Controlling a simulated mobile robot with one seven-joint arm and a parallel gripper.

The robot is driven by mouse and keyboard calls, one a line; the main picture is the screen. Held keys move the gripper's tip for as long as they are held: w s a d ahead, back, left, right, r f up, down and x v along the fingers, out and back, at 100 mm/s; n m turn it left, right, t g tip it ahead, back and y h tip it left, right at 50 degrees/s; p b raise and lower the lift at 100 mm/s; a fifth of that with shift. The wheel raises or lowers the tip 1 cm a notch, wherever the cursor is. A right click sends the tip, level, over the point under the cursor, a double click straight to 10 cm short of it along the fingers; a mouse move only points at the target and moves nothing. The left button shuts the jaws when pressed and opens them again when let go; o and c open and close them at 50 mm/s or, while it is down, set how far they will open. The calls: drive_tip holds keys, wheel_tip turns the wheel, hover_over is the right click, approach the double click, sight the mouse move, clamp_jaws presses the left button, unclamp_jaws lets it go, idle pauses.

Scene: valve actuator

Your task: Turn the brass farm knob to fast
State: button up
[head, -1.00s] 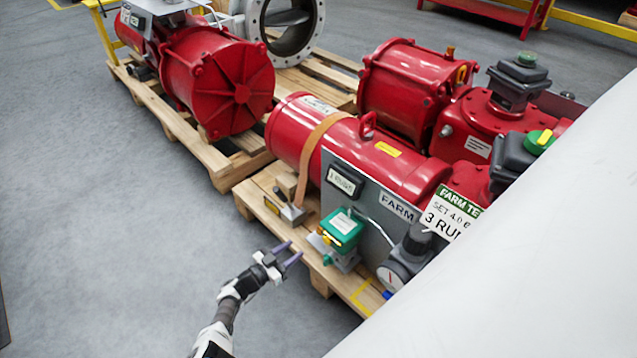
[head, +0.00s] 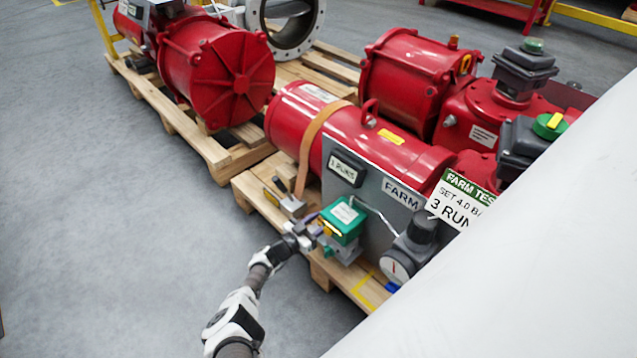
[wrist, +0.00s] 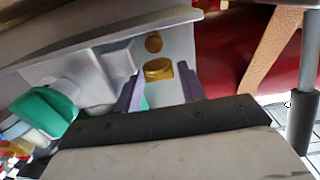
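The brass knob (wrist: 158,70) shows in the wrist view as a short gold cylinder on a pale grey block, with a smaller round brass piece just above it. In the head view, brass-yellow parts (head: 326,231) show on the front of the green-topped unit (head: 345,219); the fine detail is too small to read. My gripper (wrist: 160,92) is open, its two purple fingers apart, one to each side of the knob in the wrist view. Contact with the knob is not visible. In the head view, my gripper (head: 314,226) is close against the unit's front left. No "fast" marking is readable.
A teal handle (wrist: 45,110) sits left of the fingers in the wrist view. A grey lever fitting (head: 291,203) stands left of the unit and a gauge (head: 396,267) to its right. A red cylinder (head: 350,130) lies behind. Open floor (head: 120,240) is at left.

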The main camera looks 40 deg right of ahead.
drive_tip(key=c, duration=0.7)
drive_tip(key=shift+s+r+n+t+p, duration=0.15)
drive_tip(key=shift+n+t+p, duration=0.45)
drive_tip(key=shift+t+p, duration=0.3)
drive_tip(key=shift+t, duration=0.3)
drive_tip(key=shift+f, duration=0.2)
drive_tip(key=o, duration=0.7)
